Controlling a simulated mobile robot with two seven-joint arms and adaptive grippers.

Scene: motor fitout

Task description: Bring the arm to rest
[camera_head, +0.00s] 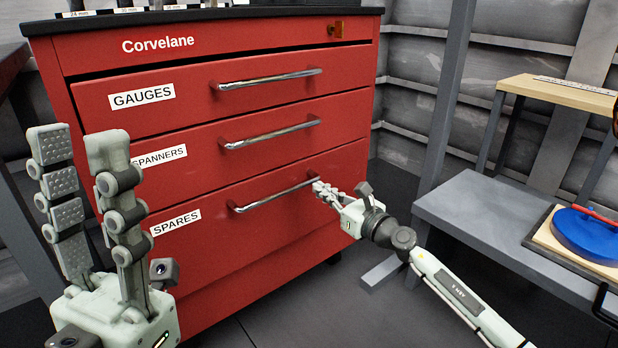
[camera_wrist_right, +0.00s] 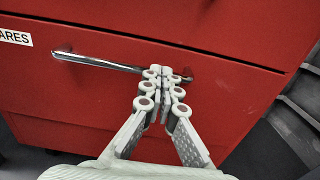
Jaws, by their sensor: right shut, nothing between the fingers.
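My right gripper (camera_head: 322,189) is shut with nothing in it. Its fingertips are in front of the right end of the handle (camera_head: 275,195) on the drawer marked SPARES. In the right wrist view the shut fingertips (camera_wrist_right: 158,73) overlap the right end of that handle (camera_wrist_right: 100,62); whether they touch it I cannot tell. My right arm (camera_head: 455,290) reaches in from the lower right. My left gripper (camera_head: 80,145) is raised at the left, fingers pointing up, open and empty, in front of the red cabinet's left side.
The red Corvelane cabinet (camera_head: 270,255) has drawers marked GAUGES (camera_head: 190,98), SPANNERS (camera_head: 200,148) and SPARES. A dark gap runs above the GAUGES drawer. At right stand a grey bench (camera_head: 470,205) with a blue round object (camera_head: 588,235) and a wooden shelf (camera_head: 555,90).

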